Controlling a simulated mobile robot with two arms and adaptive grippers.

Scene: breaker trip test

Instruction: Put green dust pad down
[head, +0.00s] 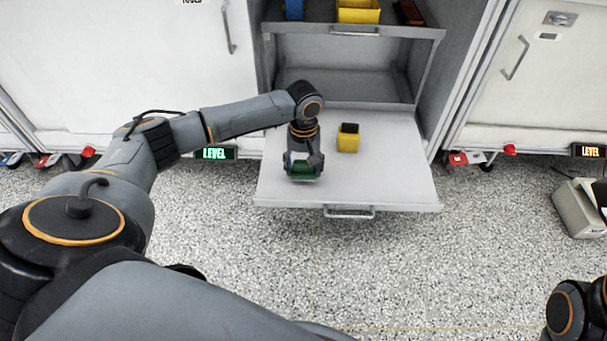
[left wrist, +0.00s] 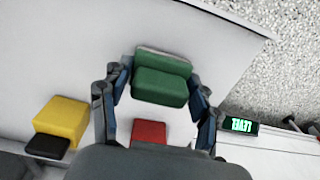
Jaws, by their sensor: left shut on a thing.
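The green dust pad (head: 303,176) is a small green block, low over the front left part of the fold-down shelf (head: 393,185). My left gripper (head: 303,167) points down and is shut on it. In the left wrist view the pad (left wrist: 160,82) lies between the two fingers, with a pale edge along its far side. I cannot tell whether it touches the shelf. My right gripper is out of view.
A yellow block with a black top (head: 348,138) stands right of my left gripper. A red block (left wrist: 148,133) shows partly behind the gripper body in the left wrist view. The shelf's right half is clear. Its handle (head: 349,212) is at the front edge.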

